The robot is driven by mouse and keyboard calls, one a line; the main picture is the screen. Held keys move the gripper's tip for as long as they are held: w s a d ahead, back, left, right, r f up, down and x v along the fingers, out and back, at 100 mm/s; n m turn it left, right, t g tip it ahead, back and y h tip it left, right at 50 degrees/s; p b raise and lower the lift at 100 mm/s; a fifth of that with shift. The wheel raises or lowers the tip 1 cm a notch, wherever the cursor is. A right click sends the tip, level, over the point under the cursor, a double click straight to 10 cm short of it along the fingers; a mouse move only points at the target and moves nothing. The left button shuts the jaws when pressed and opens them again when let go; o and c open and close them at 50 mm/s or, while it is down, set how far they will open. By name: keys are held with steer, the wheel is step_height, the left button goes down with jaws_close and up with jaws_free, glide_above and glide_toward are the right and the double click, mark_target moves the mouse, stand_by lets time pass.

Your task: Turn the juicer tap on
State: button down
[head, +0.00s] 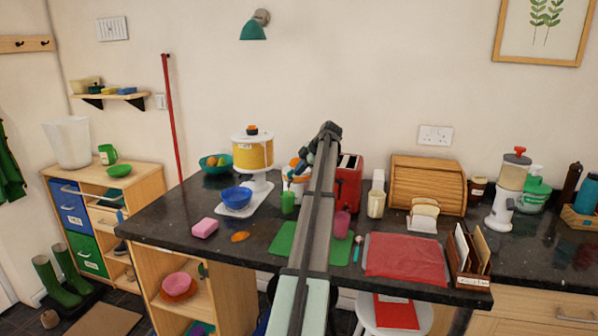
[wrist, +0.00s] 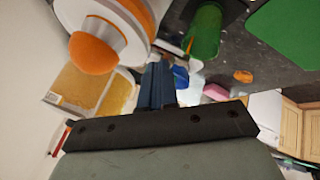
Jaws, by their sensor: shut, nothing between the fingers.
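A white-and-orange appliance, which looks like the juicer (head: 293,168), stands at the back of the dark counter, partly hidden by my arm. In the wrist view, the juicer (wrist: 128,18) is large and close at the upper left, with a rounded orange part (wrist: 92,55) facing the camera. I cannot tell which part is its tap. A green cup (head: 288,203) stands in front of the juicer and also shows in the wrist view (wrist: 205,32). My gripper (head: 300,168) is beside the juicer. Its fingers (wrist: 158,80) are shut and empty; contact is unclear.
A white dispenser with a yellow tank (head: 252,154) stands left, with a blue bowl (head: 237,198) before it. A red toaster (head: 348,187) is close to my arm's right. A green mat (head: 283,240) and pink sponge (head: 204,228) lie in front.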

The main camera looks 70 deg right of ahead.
steer(key=shift+w+d+n+y, duration=0.3)
steer(key=shift+d+n+y, duration=0.2)
steer(key=shift+d+n, duration=0.35)
